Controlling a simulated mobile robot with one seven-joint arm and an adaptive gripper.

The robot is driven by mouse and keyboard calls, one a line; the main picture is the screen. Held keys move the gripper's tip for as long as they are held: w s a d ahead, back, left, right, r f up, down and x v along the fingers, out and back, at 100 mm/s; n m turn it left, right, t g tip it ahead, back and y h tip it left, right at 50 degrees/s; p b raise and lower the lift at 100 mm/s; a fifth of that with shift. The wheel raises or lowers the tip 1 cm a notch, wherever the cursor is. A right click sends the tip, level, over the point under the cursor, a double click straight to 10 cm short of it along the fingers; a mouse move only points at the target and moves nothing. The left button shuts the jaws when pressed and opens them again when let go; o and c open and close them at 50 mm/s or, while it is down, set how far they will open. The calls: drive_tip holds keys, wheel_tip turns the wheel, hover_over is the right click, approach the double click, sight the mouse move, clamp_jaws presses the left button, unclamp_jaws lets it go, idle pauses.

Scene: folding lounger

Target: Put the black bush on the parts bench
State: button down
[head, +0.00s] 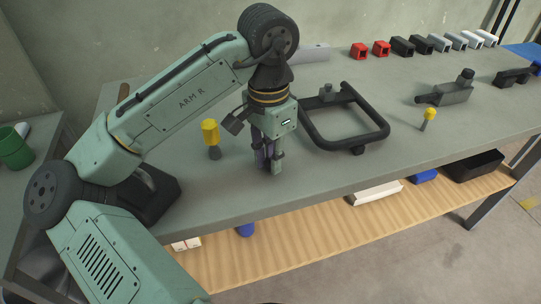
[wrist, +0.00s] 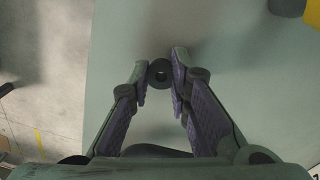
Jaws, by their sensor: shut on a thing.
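The black bush (wrist: 161,72) is a short dark ring with a round hole, held between my fingertips in the wrist view. My gripper (head: 269,166) is shut on it and points down over the front part of the long grey-green bench (head: 330,177). The gripper also shows in the wrist view (wrist: 162,74), with the bench top (wrist: 222,55) beneath it. In the head view the fingers hide the bush. I cannot tell whether the bush touches the bench top. I cannot tell from the pictures alone which surface is named the parts bench.
A yellow-topped peg (head: 210,134) stands left of my gripper. A black tubular frame (head: 345,122) lies to its right. Another yellow-topped piece (head: 429,116) and a grey clamp-like block (head: 447,92) are farther right. Red, black and pale blocks line the back. A wooden shelf (head: 330,221) runs below.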

drive_tip(key=shift+f+b, duration=0.3)
drive_tip(key=shift+f, duration=0.3)
drive_tip(key=c, duration=1.4)
unclamp_jaws()
drive_tip(key=shift+r, duration=0.1)
wheel_tip(320, 180, up, 12)
drive_tip(key=shift+w+a+f, duration=0.1)
